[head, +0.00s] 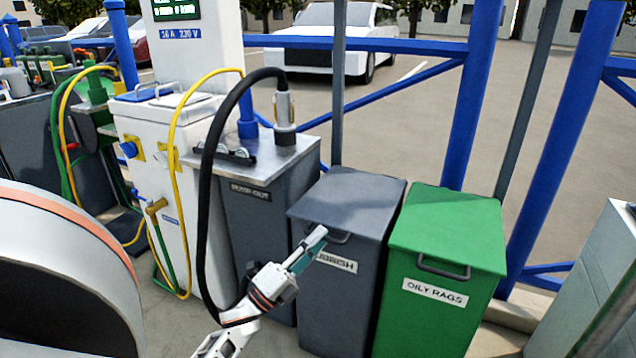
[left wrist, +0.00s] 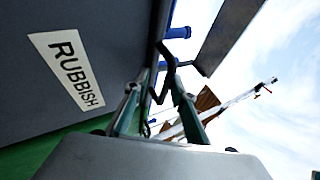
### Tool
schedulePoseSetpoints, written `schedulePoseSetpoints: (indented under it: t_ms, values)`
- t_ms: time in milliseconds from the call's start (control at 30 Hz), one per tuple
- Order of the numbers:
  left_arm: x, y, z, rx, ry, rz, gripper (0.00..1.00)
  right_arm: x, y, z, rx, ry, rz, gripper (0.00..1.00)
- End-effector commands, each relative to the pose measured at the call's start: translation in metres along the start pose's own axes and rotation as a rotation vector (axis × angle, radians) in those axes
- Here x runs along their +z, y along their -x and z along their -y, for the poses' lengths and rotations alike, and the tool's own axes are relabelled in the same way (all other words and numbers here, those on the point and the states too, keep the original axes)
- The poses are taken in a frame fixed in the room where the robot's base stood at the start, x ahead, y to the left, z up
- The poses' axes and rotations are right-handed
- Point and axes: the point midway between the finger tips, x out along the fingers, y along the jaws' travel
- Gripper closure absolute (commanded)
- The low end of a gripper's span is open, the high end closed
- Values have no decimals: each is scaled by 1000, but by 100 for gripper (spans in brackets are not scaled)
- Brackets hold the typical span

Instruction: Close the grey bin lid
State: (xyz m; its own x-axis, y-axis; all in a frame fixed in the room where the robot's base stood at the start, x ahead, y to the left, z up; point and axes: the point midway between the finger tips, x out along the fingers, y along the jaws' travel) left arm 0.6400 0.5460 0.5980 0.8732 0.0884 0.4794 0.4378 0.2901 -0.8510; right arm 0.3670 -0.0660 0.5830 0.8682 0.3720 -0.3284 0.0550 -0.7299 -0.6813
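The grey bin (head: 335,300) labelled RUBBISH stands between the grey pump-out cabinet and the green bin. Its grey lid (head: 355,195) looks flat on top; I cannot tell whether a small gap remains under it. A dark handle (head: 342,238) sits at the front, just below the lid's front edge. My left gripper (head: 318,240) is in front of the bin, beside the handle, and hides part of the label. In the left wrist view its fingers (left wrist: 157,87) stand apart, with the dark handle behind or between them; contact is unclear. My right gripper is out of view.
The green OILY RAGS bin (head: 445,235) stands close on the right. The pump-out cabinet (head: 262,200) is on the left, with a black hose (head: 205,190) looping down near my left arm. Blue railing (head: 475,100) and grey posts rise behind the bins.

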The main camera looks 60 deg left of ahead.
Motion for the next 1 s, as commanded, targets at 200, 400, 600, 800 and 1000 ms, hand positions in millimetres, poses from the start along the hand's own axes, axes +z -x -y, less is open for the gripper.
schedulePoseSetpoints:
  t_ms: [200, 400, 600, 800, 1000]
  values:
    - [2, -2, 3, -8, -1, 1, 75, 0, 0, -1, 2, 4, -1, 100]
    - [4, -7, 10, -10, -2, 1, 75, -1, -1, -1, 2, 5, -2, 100]
    - [11, -23, 40, -13, -6, -1, 75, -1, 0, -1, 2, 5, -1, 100]
    - [18, -39, 70, -10, -4, -1, 75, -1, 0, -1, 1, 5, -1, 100]
    - [22, -49, 86, -9, -1, 0, 75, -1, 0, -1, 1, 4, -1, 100]
